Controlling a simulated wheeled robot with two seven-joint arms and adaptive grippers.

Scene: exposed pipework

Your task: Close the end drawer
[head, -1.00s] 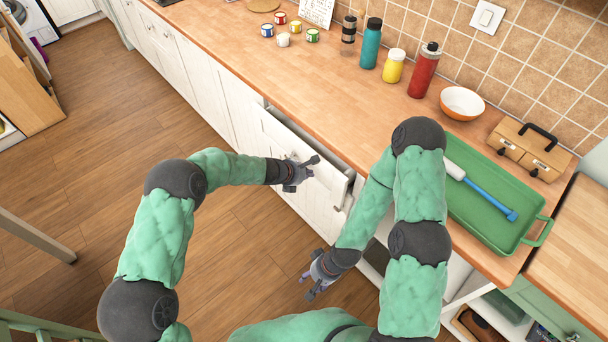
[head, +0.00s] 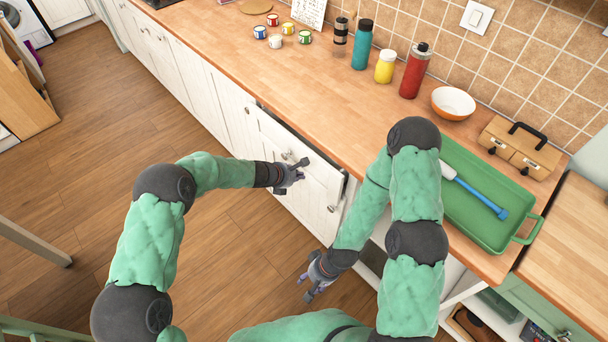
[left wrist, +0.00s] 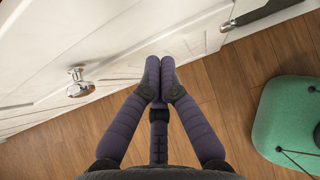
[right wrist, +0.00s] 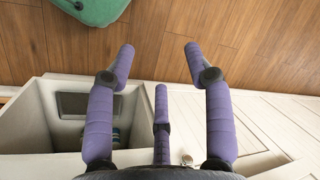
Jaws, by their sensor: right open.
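The end drawer (head: 322,170) has a white front below the wooden counter edge in the head view. My left gripper (head: 298,174) is at the drawer front. In the left wrist view its fingers (left wrist: 158,72) are together and empty, with the tips at the white front, to the right of a metal knob (left wrist: 78,84). Whether they touch it is hard to tell. My right gripper (head: 312,288) hangs lower, apart from the drawer; its fingers (right wrist: 157,52) are spread and empty.
The counter holds a green tray (head: 462,215) with a blue-handled tool, an orange bowl (head: 453,104), a wooden case (head: 520,148) and several bottles and small cans. An open compartment (right wrist: 85,105) lies beneath my right gripper.

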